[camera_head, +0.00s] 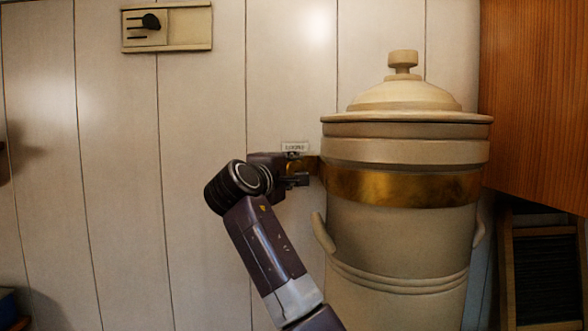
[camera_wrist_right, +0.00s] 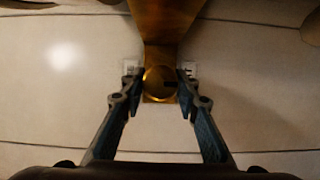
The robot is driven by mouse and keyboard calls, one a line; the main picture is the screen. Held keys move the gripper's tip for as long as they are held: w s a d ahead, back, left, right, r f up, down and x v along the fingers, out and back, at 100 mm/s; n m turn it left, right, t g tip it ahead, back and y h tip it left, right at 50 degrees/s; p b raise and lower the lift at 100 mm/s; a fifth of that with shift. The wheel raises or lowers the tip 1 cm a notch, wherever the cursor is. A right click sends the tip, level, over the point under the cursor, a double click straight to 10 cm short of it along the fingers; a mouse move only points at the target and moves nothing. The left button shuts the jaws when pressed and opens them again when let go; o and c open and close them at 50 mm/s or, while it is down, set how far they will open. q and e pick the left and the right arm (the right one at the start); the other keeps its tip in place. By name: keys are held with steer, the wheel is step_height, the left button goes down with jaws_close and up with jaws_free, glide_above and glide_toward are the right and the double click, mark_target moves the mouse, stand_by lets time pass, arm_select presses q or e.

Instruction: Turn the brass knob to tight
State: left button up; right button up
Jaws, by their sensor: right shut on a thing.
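The round brass knob (camera_wrist_right: 158,84) shows in the right wrist view, at the end of a brass strap. A dark mark on its face points right in that view. My right gripper (camera_wrist_right: 159,82) is shut on the knob, one finger on each side. In the head view my right gripper (camera_head: 300,170) is at the left end of the brass band (camera_head: 400,188) around a large cream urn (camera_head: 400,250); the knob is hidden there by the gripper. A small label (camera_head: 294,147) above the gripper seems to read "LOOSE". My left gripper is out of view.
The urn's lid has a knob on top (camera_head: 403,60). A side handle (camera_head: 323,233) sticks out below my gripper. A wooden cabinet (camera_head: 535,100) is at the right.

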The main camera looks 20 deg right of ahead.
steer(key=shift+f, duration=0.25)
steer(key=o, duration=1.2)
steer(key=shift+r, duration=0.15)
steer(key=shift+c, duration=0.2)
steer(key=shift+s, duration=0.1)
steer(key=v, duration=1.2)
steer(key=shift+a, duration=0.1)
